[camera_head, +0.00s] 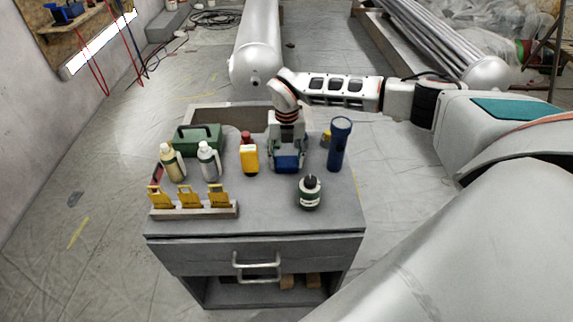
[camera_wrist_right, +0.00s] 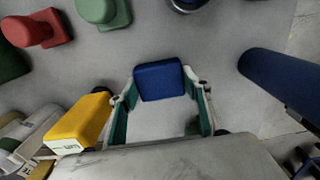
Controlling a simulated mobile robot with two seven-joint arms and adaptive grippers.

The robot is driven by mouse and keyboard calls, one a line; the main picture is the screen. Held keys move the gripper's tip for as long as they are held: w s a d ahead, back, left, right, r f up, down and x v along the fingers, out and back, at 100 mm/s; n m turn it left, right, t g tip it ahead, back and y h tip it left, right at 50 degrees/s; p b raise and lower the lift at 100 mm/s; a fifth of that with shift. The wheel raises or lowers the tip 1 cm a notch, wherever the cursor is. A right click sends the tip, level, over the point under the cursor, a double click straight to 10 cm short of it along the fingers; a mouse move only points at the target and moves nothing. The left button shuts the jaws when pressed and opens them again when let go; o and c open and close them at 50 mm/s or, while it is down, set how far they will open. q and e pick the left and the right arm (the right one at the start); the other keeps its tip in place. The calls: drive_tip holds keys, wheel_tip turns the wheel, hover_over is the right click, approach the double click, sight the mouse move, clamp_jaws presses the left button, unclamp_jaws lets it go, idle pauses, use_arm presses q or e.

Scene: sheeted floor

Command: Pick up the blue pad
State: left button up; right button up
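The blue pad (camera_head: 287,163) is a small dark blue block on the grey cabinet top (camera_head: 270,205). My right gripper (camera_head: 287,161) points down with its fingers on either side of the pad. In the right wrist view the pad (camera_wrist_right: 160,80) lies between the two fingertips of the right gripper (camera_wrist_right: 160,82). The fingers are spread about as wide as the pad and stand very close to its sides. I cannot tell whether they press on it. My left gripper is not in view.
A yellow bottle (camera_head: 249,160) stands left of the pad and a tall blue cylinder (camera_head: 340,145) right of it. White-capped bottles (camera_head: 208,160), a green box (camera_head: 197,138) and a rack with yellow pieces (camera_head: 193,211) are further left.

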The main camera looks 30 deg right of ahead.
sight(286, 161)
drive_tip(key=shift+r, duration=0.1)
idle(0.3)
drive_tip(key=shift+r, duration=0.3)
wheel_tip(286, 161, up, 19)
drive_tip(key=p, duration=0.2)
drive_tip(key=shift+o, duration=0.6)
